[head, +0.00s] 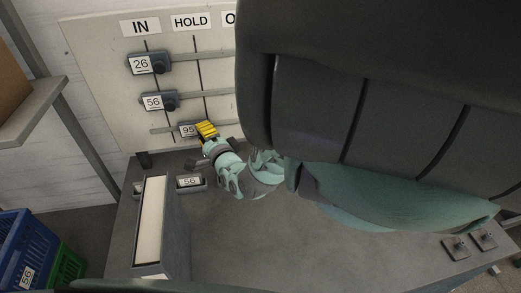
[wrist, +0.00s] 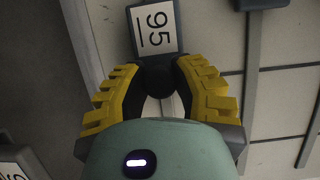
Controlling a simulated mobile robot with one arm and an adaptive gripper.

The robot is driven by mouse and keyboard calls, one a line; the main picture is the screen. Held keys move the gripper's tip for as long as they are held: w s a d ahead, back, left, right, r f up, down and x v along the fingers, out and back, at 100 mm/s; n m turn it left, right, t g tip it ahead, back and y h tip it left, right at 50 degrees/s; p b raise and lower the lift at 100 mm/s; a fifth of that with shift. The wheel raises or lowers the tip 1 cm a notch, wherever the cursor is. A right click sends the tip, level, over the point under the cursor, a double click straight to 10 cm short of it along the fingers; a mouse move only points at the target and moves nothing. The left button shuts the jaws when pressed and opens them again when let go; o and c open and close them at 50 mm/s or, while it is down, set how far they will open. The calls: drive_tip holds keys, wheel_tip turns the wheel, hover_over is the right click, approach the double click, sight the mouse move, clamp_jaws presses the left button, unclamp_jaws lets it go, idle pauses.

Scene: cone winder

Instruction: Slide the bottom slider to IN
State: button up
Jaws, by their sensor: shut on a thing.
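The bottom slider, with a tag reading 95 (head: 187,130), sits on the lowest rail of the upright board (head: 100,85). It lies between the IN line and the HOLD line. In the wrist view its tag (wrist: 156,27) shows just beyond the fingers, with its dark round knob (wrist: 158,80) between them. My gripper (head: 206,130) has yellow ridged fingers and is shut on the slider's knob. It also shows in the wrist view (wrist: 160,85). The IN label (head: 140,27) is at the board's top left, with the HOLD label (head: 191,21) to its right.
Above are two more sliders, tagged 26 (head: 148,63) and 56 (head: 158,102), both at the IN line. A tall box-like holder (head: 150,225) and a small 56 tag block (head: 189,182) stand on the table. My arm hides the board's right part.

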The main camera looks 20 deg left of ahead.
clamp_jaws()
drive_tip(key=s+a, duration=0.1)
drive_tip(key=a, duration=0.1)
drive_tip(key=s+a+b, duration=0.1)
drive_tip(key=a, duration=0.1)
drive_tip(key=s+a+b, duration=0.1)
drive_tip(key=shift+s+a+f, duration=0.15)
drive_tip(key=shift+s+a, duration=0.15)
drive_tip(key=shift+a, duration=0.1)
drive_tip(key=shift+s+a, duration=0.15)
drive_tip(key=shift+a, duration=0.1)
drive_tip(key=o, duration=0.7)
unclamp_jaws()
drive_tip(key=shift+s+a, duration=0.1)
drive_tip(key=shift+a, duration=0.05)
drive_tip(key=o, duration=0.3)
